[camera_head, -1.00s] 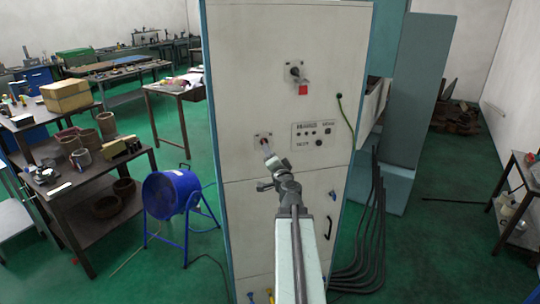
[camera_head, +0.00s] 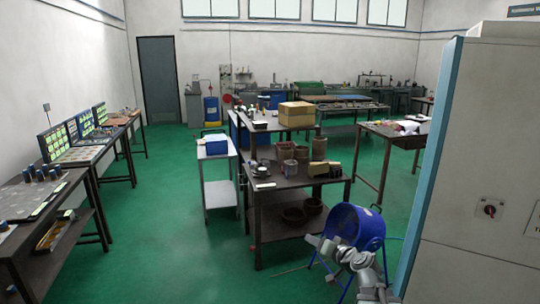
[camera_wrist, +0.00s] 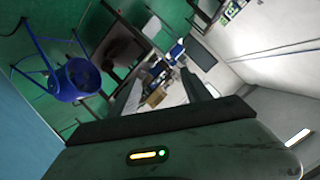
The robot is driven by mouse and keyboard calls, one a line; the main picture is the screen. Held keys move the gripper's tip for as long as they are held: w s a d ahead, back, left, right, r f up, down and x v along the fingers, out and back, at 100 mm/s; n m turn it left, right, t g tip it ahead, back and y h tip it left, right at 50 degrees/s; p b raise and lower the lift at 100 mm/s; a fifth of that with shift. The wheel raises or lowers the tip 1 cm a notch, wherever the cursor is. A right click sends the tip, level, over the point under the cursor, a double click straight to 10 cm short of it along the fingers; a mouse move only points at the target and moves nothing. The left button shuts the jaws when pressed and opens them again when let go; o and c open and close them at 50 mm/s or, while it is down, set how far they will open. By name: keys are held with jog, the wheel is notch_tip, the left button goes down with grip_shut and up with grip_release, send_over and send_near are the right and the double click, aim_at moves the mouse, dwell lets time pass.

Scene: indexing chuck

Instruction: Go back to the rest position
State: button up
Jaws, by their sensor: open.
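My gripper (camera_head: 322,243) shows at the lower right of the head view, in front of a blue drum fan (camera_head: 357,226). It is open and I see nothing held in it. In the wrist view the two fingers (camera_wrist: 165,92) stand apart, with the room behind them tilted. The white cabinet (camera_head: 475,130) with blue edges stands at the right of the head view, and a red rotary switch (camera_head: 490,209) is on its face. My gripper is left of the cabinet and apart from the switch.
A dark table (camera_head: 262,185) with pots and a box (camera_head: 296,114) stands behind the fan. A small white cart (camera_head: 217,150) is beside it. Benches with panels (camera_head: 60,146) line the left wall. Open green floor (camera_head: 170,230) lies between.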

jog(key=s+a+f+n+g+b, duration=0.1)
jog(key=s+a+f+n+g, duration=0.3)
jog(key=s+a+f+g, duration=0.45)
jog(key=s+d+f+g+h, duration=0.2)
jog(key=s+d+f, duration=0.1)
jog(key=s, duration=0.3)
jog(key=s+d+f+m+g+h, duration=0.1)
jog(key=s+d+f+g+h, duration=0.1)
jog(key=s+d+f+h, duration=0.1)
jog(key=s+d+f, duration=0.1)
jog(key=s+f, duration=0.1)
jog(key=s, duration=0.1)
jog(key=shift+s+d+f, duration=0.15)
jog(key=shift+d+f, duration=0.1)
jog(key=shift+f, duration=0.15)
